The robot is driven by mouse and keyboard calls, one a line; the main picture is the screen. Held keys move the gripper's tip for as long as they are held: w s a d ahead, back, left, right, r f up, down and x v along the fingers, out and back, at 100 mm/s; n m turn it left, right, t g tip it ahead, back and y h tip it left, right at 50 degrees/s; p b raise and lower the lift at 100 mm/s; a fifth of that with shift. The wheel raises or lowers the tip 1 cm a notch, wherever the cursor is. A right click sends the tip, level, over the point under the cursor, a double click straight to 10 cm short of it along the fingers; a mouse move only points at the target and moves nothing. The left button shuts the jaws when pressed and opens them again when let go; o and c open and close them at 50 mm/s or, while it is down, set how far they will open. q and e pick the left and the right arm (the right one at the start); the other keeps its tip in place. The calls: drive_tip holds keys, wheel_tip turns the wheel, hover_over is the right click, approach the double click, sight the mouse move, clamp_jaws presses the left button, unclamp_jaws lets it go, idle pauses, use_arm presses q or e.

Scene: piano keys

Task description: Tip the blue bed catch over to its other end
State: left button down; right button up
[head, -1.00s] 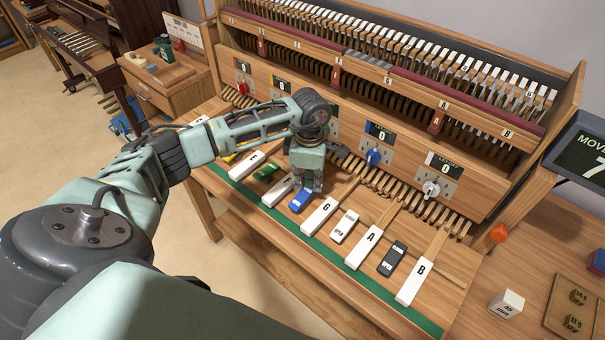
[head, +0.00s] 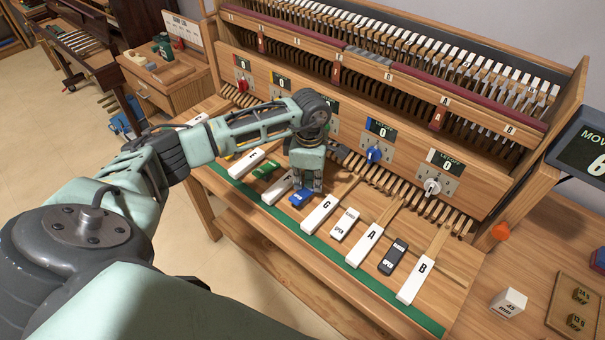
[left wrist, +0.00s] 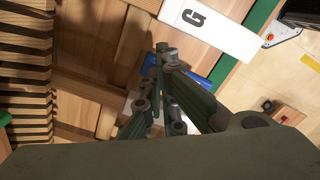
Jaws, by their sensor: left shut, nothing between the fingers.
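The blue bed catch (head: 298,199) sits on the key bed between the white F key and the white G key (head: 320,214). It is partly hidden by my left gripper (head: 308,188), which points down just behind and over its far end. In the left wrist view the blue catch (left wrist: 194,70) shows in part beside my shut fingers (left wrist: 163,50). Nothing is between the fingers. I cannot tell whether they touch the catch. My right gripper is not in view.
A green catch (head: 264,171), a white catch (head: 344,224) and a dark catch (head: 392,257) sit between other keys. Dials (head: 374,153) and lever displays line the panel behind. A MOVES screen (head: 585,155) stands at the right. A white block (head: 508,303) lies on the right-hand bench.

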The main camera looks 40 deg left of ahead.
sight(308, 189)
use_arm(q)
wheel_tip(308, 189, up, 7)
drive_tip(key=p, duration=0.3)
drive_tip(key=shift+p, duration=0.35)
idle(0.4)
